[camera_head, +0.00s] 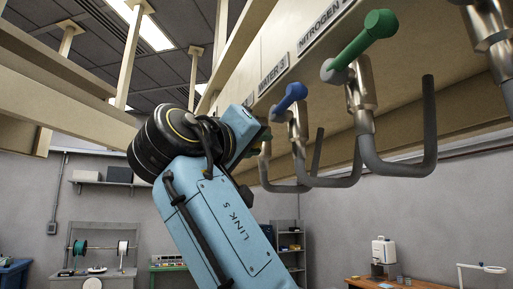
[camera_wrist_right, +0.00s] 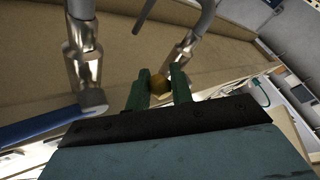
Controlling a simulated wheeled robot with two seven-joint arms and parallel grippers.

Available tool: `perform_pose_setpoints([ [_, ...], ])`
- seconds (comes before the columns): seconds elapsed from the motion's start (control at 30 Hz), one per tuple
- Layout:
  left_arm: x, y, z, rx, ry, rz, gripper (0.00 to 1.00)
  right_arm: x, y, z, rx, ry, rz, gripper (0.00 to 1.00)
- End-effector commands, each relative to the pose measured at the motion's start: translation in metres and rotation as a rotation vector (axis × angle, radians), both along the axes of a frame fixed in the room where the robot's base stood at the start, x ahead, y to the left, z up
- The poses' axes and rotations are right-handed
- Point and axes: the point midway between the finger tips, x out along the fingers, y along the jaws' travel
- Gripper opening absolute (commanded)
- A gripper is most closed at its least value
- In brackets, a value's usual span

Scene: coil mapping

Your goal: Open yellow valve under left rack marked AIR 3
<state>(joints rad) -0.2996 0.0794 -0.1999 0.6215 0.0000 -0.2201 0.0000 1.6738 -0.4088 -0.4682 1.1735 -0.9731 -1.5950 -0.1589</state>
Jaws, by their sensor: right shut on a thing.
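My right gripper (camera_wrist_right: 158,88) has its two green fingers on either side of the yellow valve handle (camera_wrist_right: 158,83); only its rounded end shows. A metal valve body (camera_wrist_right: 181,55) with a grey bent pipe is just beyond the fingers. In the head view my right gripper (camera_head: 262,139) is partly hidden by my blue wrist, at the far valve under the rack (camera_head: 290,45). The yellow handle and the AIR 3 label are hidden there. My left gripper is not in view.
A blue valve handle (camera_head: 290,97) under the WATER 3 label and a green handle (camera_head: 365,40) under the NITROGEN label are nearer along the rack. Grey bent pipes (camera_head: 425,130) hang below them. The blue handle is close beside my gripper in the wrist view (camera_wrist_right: 45,125).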

Motion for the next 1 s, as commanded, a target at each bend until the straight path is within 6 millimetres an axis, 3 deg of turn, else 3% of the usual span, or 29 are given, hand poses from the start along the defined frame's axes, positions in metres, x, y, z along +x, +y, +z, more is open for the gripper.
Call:
perform_pose_setpoints([
  [0.4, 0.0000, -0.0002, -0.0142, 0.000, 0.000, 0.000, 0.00, 0.0059, 0.0016, -0.0100, 0.057, -0.194, 0.000, 0.00],
  [0.93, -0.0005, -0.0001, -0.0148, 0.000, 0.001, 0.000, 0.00, 0.0061, 0.0017, -0.0092, 0.066, -0.222, 0.000, 0.00],
  [0.97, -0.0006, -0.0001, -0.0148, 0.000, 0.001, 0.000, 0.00, 0.0061, 0.0016, -0.0092, 0.067, -0.221, 0.001, 0.26],
  [1.0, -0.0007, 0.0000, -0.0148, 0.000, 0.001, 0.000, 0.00, 0.0062, 0.0016, -0.0094, 0.067, -0.220, 0.000, 0.32],
])
